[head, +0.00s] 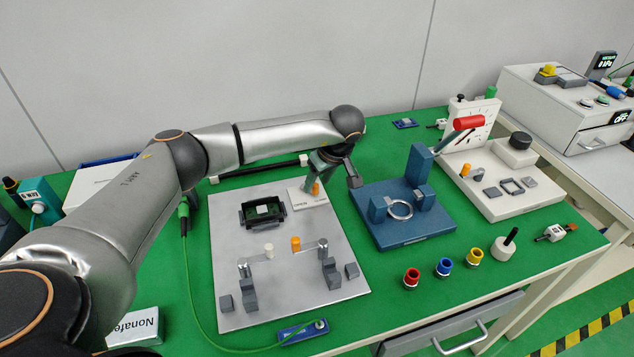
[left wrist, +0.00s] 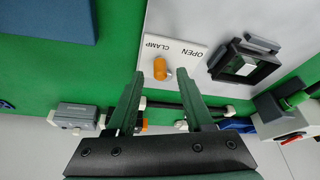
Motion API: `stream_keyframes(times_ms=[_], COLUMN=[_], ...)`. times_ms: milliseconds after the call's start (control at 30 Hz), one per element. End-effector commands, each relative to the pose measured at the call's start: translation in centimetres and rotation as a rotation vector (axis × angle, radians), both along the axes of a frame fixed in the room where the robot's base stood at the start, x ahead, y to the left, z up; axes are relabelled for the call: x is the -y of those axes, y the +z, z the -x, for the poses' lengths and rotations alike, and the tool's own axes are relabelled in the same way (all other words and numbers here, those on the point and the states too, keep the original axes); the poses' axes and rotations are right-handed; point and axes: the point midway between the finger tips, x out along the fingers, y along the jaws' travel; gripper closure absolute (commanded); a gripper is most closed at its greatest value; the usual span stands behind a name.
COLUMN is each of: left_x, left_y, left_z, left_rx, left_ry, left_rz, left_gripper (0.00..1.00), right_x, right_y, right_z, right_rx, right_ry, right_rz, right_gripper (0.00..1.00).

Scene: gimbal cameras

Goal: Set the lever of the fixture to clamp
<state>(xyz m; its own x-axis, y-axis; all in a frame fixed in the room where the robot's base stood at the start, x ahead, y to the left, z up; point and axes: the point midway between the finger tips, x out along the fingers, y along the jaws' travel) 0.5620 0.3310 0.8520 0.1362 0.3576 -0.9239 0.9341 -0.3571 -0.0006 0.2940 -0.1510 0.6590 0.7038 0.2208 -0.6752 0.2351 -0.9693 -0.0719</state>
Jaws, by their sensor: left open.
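The fixture is a silver plate (head: 225,285) on the green table, with a black part holder (head: 263,211) on it. At its far right corner a white label (head: 300,204) reads OPEN on the left and CLAMP on the right. The lever's orange knob (head: 315,188) stands by the label; in the left wrist view the knob (left wrist: 160,69) is nearer the word CLAMP. My left gripper (head: 312,184) is over the lever. In the left wrist view its open fingers (left wrist: 161,74) lie either side of the knob; I cannot tell whether they touch it. My right gripper is out of view.
A blue fixture with a ring (head: 400,210) is close on the right. A black bar (head: 258,170) lies behind the plate. A green cable runs along the left.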

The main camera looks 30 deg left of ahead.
Motion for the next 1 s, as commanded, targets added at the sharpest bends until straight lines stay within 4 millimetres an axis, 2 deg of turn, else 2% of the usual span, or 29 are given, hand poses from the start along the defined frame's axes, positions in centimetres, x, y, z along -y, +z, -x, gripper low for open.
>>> stream_keyframes(times_ms=[300,500,700,1000], left_x=[2.5,3.6,4.0,4.0], left_y=[6.6,9.3,10.2,10.2], left_z=[0.8,1.3,1.5,1.5], left_rx=[0.006,0.003,0.001,0.002], left_ry=[-0.003,-0.002,-0.002,-0.001], left_rz=[0.001,0.001,0.001,0.001], left_gripper=[0.48,0.48,0.48,0.48], right_x=[0.1,0.1,0.1,0.2], right_y=[0.2,0.2,0.2,0.3], right_z=[0.0,-0.1,-0.1,-0.1], right_rx=[0.003,0.004,0.005,0.006], right_ry=[-0.002,-0.002,-0.003,-0.003], right_rz=[0.001,0.001,0.001,0.001], right_gripper=[0.00,0.00,0.00,0.00])
